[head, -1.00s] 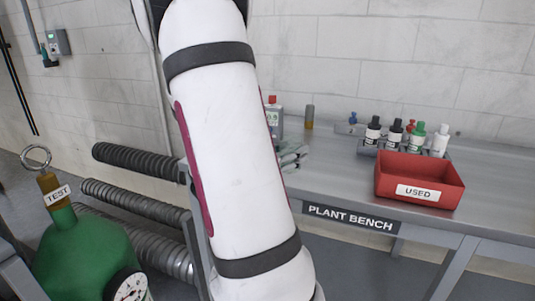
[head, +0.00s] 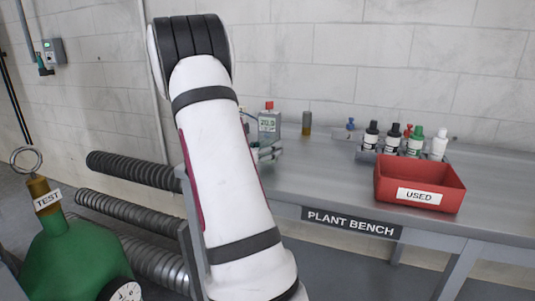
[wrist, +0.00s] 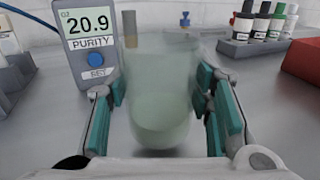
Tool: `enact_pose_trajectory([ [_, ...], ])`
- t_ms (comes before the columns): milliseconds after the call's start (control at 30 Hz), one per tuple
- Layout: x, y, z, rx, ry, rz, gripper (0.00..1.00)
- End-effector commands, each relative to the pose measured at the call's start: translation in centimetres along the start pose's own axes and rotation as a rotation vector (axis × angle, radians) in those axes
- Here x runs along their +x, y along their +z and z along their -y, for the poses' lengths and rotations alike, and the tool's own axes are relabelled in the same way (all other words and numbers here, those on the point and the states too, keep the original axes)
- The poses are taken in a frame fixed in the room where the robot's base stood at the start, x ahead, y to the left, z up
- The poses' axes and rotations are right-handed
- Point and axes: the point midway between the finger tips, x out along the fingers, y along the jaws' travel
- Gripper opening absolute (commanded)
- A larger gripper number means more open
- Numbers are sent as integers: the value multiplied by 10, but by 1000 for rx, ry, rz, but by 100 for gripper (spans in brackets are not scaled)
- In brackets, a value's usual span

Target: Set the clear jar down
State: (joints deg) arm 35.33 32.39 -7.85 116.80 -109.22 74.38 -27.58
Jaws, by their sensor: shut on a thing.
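The clear jar (wrist: 160,105) is a see-through, greenish cup in the wrist view. It stands upright between the teal pads of my gripper (wrist: 164,115), which is shut on it. Its outline is blurred, and I cannot tell whether its base touches the bench. In the head view the jar and my fingers are hidden behind my white arm; only a small grey part of my gripper shows beside the arm. The bench (head: 310,180) is a grey metal surface labelled "PLANT BENCH".
A purity meter (wrist: 88,45) reading 20.9 stands just left of the jar. A red "USED" bin (head: 420,185) and a rack of several bottles (head: 405,140) are to the right. A small brown cylinder (head: 307,123) stands at the back. The bench between is clear.

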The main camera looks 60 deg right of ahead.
Motion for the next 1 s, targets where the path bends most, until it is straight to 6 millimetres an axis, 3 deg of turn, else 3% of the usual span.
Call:
enact_pose_trajectory([
  [100,0,-16,0,0,1,0,9],
  [500,0,-21,-1,1,2,1,9],
  [533,0,-20,0,1,2,0,53],
  [600,0,-20,0,1,1,0,67],
  [1000,-2,-16,0,2,2,0,67],
])
